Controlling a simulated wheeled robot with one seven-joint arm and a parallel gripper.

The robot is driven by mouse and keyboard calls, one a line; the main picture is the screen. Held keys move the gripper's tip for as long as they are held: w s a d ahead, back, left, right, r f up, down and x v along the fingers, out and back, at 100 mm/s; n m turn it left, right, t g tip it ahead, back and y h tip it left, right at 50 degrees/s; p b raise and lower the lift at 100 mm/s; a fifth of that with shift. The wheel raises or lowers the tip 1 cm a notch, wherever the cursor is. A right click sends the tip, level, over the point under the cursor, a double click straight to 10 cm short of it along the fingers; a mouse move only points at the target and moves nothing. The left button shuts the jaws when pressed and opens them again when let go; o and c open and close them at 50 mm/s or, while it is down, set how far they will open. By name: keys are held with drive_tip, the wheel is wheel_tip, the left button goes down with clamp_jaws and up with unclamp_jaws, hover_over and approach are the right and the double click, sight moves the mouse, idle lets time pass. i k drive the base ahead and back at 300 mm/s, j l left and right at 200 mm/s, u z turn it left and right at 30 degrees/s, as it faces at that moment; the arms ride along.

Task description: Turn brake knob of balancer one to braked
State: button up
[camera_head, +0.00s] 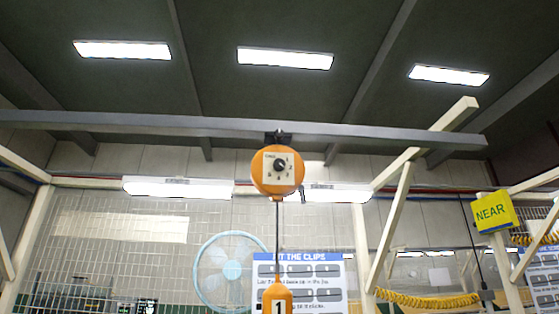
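An orange round balancer (257,178) hangs from a grey overhead beam in the middle of the head view. A small black brake knob (280,165) sits on the pale square plate on its face. The markings around the knob are too small to read, so I cannot tell its setting. A cable runs down from the balancer to an orange body marked "1" (278,298), cut off by the bottom edge. My gripper is not in the view.
The grey beam (150,122) spans most of the view. A yellow "NEAR" sign (491,211) is on a cream post at right, with yellow coiled hose (430,299) nearby. A fan (226,270) and a clip poster (298,270) stand behind the balancer.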

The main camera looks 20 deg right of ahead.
sight(278, 134)
drive_tip(key=k, duration=1.05)
drive_tip(key=i+j+u, duration=0.3)
drive_tip(key=i+j, duration=0.15)
drive_tip(key=j, duration=0.2)
drive_tip(key=i+j+u, duration=0.25)
drive_tip(key=i+j, duration=0.25)
